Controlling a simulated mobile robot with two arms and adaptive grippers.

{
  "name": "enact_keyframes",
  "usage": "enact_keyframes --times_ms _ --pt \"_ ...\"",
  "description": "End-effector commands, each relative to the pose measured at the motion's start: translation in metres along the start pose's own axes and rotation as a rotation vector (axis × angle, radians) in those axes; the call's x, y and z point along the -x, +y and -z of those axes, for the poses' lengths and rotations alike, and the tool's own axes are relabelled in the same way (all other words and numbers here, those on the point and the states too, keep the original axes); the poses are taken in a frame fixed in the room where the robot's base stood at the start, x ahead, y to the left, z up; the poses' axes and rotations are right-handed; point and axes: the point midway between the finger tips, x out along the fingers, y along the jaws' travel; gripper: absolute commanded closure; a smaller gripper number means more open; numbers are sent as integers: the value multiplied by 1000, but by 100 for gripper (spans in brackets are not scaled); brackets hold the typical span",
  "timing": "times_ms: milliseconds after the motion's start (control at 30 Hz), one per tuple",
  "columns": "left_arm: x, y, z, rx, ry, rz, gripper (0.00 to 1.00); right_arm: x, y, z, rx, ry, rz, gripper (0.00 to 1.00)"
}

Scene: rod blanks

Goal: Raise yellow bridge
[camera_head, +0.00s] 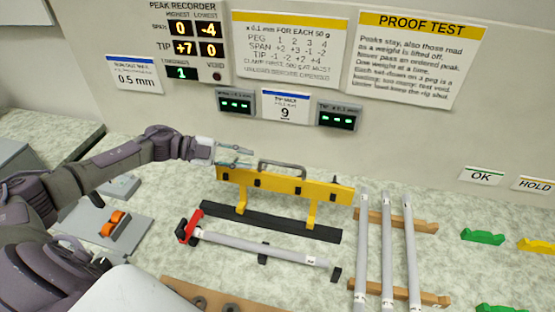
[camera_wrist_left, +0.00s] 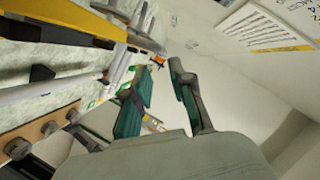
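The yellow bridge (camera_head: 327,189) stands upright behind the clamped rod, its legs reaching down to a long black base bar (camera_head: 270,223). A grey handle (camera_head: 282,166) rises from its top edge. My left gripper (camera_head: 251,157) is just left of the handle, above the bridge's left end. Its fingers are apart and nothing shows between them, and it does not appear to hold the handle. In the left wrist view the fingers (camera_wrist_left: 160,95) are also spread, and the yellow bridge (camera_wrist_left: 70,17) runs along the upper left. My right gripper is not in view.
A grey rod (camera_head: 260,247) lies in front of the bridge, its left end at a red clamp (camera_head: 190,225). Several grey rods (camera_head: 387,250) lie on wooden racks to the right. A peak recorder (camera_head: 190,35) and signs are on the wall behind. Green and yellow holders stand far right.

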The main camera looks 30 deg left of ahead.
Motion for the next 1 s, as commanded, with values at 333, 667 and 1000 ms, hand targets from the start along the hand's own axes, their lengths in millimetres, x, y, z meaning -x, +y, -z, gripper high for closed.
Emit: enact_keyframes --times_ms 333,667,1000 --pt "-70 -3 2 -1 2 2 77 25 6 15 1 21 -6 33" --pt "-92 -1 0 0 -1 1 77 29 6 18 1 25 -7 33" --pt "-91 0 0 -1 -1 0 99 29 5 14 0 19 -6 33"
